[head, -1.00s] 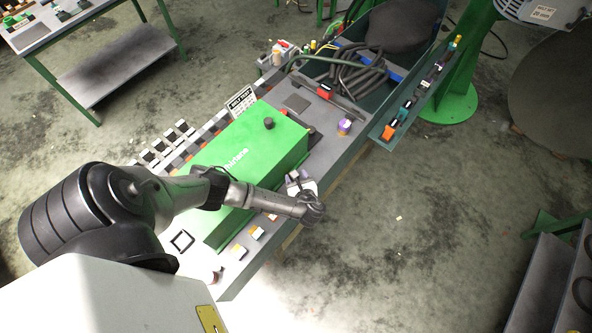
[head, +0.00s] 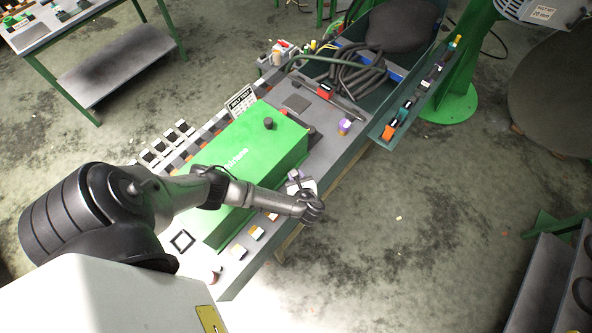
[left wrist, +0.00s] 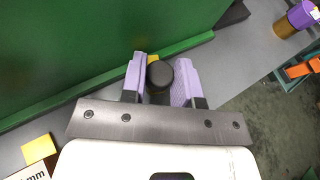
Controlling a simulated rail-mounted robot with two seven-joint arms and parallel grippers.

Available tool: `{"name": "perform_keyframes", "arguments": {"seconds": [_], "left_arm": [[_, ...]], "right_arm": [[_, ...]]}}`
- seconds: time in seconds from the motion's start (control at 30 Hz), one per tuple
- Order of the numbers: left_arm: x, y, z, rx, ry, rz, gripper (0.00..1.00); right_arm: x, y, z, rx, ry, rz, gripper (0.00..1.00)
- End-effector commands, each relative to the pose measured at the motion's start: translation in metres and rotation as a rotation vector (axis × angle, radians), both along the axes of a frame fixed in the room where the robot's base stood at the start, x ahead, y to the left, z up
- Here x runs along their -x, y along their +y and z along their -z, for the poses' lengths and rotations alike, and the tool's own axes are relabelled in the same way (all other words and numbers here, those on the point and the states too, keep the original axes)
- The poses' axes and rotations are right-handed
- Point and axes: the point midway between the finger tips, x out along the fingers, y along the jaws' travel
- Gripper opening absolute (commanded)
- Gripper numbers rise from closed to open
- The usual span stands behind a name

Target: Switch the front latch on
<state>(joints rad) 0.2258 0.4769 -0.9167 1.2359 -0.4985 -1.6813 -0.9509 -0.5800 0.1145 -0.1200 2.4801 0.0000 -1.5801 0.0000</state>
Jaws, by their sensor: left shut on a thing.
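The green box (head: 245,160) lies along the grey bench, with a black knob (head: 268,123) on its top. In the left wrist view, its green side (left wrist: 70,50) fills the upper left. My left gripper (head: 295,174) is low at the box's front side. In the left wrist view, the light purple fingers of my left gripper (left wrist: 160,65) are shut on a dark round knob (left wrist: 160,75), which appears to be the front latch. A bit of yellow shows just behind it. The knob's lower part is hidden. My right gripper is out of view.
A purple and gold cylinder (head: 345,126) stands on the bench (head: 322,150) beyond my gripper. Yellow and white blocks (head: 256,232) lie along the bench's near edge. A green tray (head: 412,92) with coloured pieces sits at the far right.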

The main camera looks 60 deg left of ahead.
Motion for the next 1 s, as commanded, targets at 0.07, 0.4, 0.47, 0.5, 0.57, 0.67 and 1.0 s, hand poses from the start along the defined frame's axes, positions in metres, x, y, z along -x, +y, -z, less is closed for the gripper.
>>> {"name": "perform_keyframes", "arguments": {"seconds": [0.07, 0.4, 0.47, 0.5, 0.57, 0.67, 1.0], "left_arm": [[-0.001, -0.001, -0.001, 0.000, 0.000, -0.020, 0.05], [-0.003, -0.001, -0.001, 0.001, 0.001, -0.283, 0.05], [-0.003, -0.001, 0.000, 0.001, 0.000, -0.308, 0.05], [-0.003, -0.001, 0.000, 0.000, 0.000, -0.319, 0.05], [-0.003, 0.000, 0.000, 0.000, 0.001, -0.328, 0.05], [-0.003, 0.000, 0.000, -0.001, 0.000, -0.329, 0.05], [-0.003, 0.000, 0.000, 0.000, 0.000, -0.327, 0.45]], "right_arm": [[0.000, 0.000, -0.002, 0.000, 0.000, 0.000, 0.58], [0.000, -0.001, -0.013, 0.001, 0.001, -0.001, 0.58], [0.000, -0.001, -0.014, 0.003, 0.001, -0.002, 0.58], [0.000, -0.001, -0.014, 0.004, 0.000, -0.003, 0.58], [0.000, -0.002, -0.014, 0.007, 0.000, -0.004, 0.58], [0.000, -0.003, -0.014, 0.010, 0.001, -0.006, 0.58], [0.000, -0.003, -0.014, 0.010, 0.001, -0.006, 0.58]]}}
